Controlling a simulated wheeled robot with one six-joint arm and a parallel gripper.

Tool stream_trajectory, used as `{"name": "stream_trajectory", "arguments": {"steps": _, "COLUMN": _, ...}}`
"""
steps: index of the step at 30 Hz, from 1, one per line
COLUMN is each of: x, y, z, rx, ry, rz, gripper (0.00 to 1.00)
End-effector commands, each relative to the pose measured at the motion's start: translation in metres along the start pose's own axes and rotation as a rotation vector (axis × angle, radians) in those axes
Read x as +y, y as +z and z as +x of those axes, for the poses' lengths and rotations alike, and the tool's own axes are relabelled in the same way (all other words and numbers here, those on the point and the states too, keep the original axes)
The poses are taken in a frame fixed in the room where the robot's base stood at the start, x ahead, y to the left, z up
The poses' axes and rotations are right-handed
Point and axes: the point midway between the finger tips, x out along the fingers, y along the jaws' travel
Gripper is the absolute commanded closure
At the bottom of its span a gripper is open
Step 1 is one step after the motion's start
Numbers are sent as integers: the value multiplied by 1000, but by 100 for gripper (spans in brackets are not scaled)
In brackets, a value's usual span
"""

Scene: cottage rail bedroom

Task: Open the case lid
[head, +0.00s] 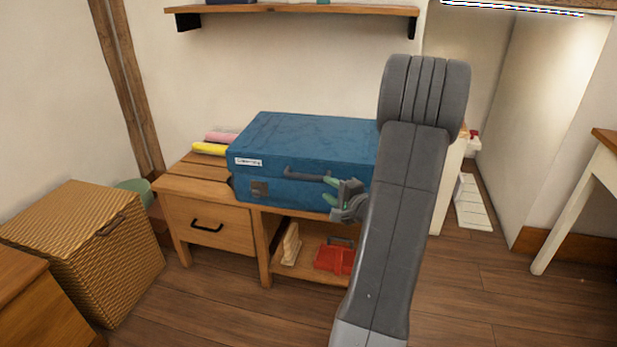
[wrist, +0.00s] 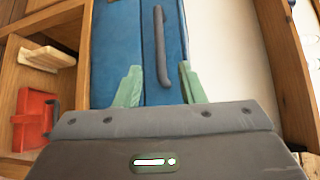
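The blue case (head: 305,140) lies flat on the wooden bench with its lid down. My gripper (head: 332,190) is at the right part of the case front, near the handle's right end. In the wrist view its green fingertips (wrist: 157,85) are apart, with the handle's near end between them. I cannot tell whether they touch it. My arm hides the case's right end.
The wooden bench (head: 205,190) has a drawer at left and an open shelf holding a red object (head: 333,258) and a wooden item (head: 291,245). A wall shelf (head: 290,9) hangs above. A wicker hamper (head: 85,245) stands at left.

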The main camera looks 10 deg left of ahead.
Motion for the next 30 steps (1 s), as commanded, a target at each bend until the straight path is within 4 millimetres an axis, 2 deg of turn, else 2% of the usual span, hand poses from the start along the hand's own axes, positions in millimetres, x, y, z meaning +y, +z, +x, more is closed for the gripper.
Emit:
{"name": "stream_trajectory", "arguments": {"steps": 9, "x": 2, "y": 2, "z": 70, "rx": -6, "ry": 1, "rz": -2, "gripper": 64}}
{"name": "stream_trajectory", "arguments": {"steps": 15, "x": 2, "y": 1, "z": 101, "rx": -2, "ry": 2, "rz": -1, "gripper": 64}}
{"name": "stream_trajectory", "arguments": {"steps": 21, "x": 1, "y": 1, "z": 114, "rx": -2, "ry": 2, "rz": 0, "gripper": 64}}
{"name": "stream_trajectory", "arguments": {"steps": 29, "x": 1, "y": 1, "z": 115, "rx": -1, "ry": 2, "rz": 0, "gripper": 64}}
{"name": "stream_trajectory", "arguments": {"steps": 30, "x": 1, "y": 1, "z": 115, "rx": -1, "ry": 2, "rz": 0, "gripper": 68}}
